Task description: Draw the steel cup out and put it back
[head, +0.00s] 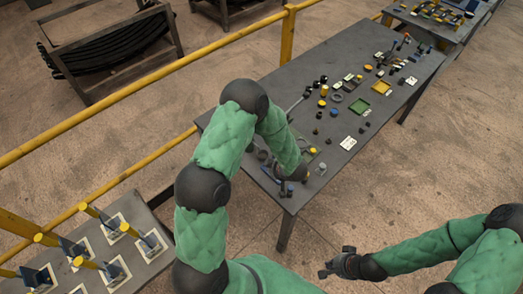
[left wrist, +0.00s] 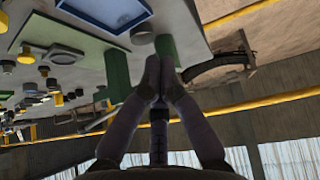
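A small pale grey, cup-like piece (head: 321,168) stands near the front corner of the table; it may be the steel cup, but it is too small to be sure. My left gripper (head: 287,186) is low over that corner, left of the piece, partly hidden by its own arm. In the left wrist view its two fingers (left wrist: 159,62) come together at the tips, with nothing clearly held between them. A green post-like thing (left wrist: 166,48) shows just beyond the tips. My right gripper (head: 335,266) hangs off the table, its fingers spread and empty.
The dark table (head: 345,185) carries many small parts, with a green tray (head: 381,87) farther back. A yellow rail (head: 150,77) runs along the left. A bench with yellow-handled fixtures (head: 145,240) stands at lower left. Floor is clear at right.

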